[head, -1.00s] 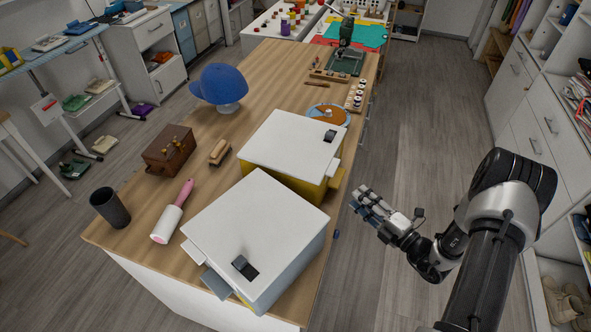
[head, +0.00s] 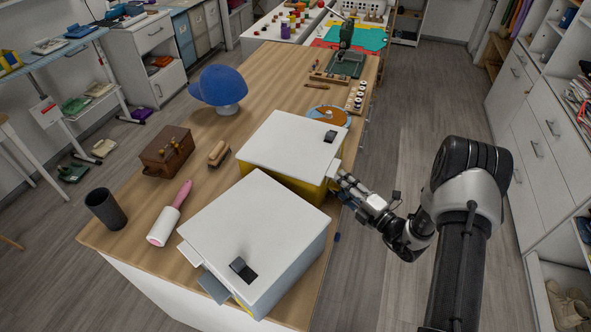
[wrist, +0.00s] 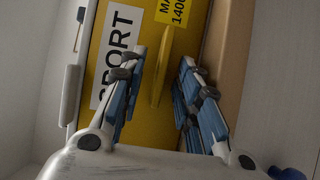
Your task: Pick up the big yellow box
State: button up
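The big yellow box (head: 298,188) stands on the wooden table in the head view, with a white lid (head: 290,143) on top. In the wrist view its yellow side (wrist: 122,85) carries a white label (wrist: 115,55) with black letters and a yellow handle-like ridge (wrist: 160,72). My gripper (head: 344,182) is at the box's right side, its fingertips close to it. In the wrist view my gripper (wrist: 164,62) is open, with one finger on each side of the ridge. I cannot tell whether the fingers touch it.
A second white-lidded box (head: 255,235) stands in front of the yellow box, close by. A pink-handled roller (head: 165,222), a dark cup (head: 106,208), a brush (head: 218,153) and a brown case (head: 167,152) are left. The floor aisle (head: 400,130) right of the table is clear.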

grip_shut()
dwell(0.7)
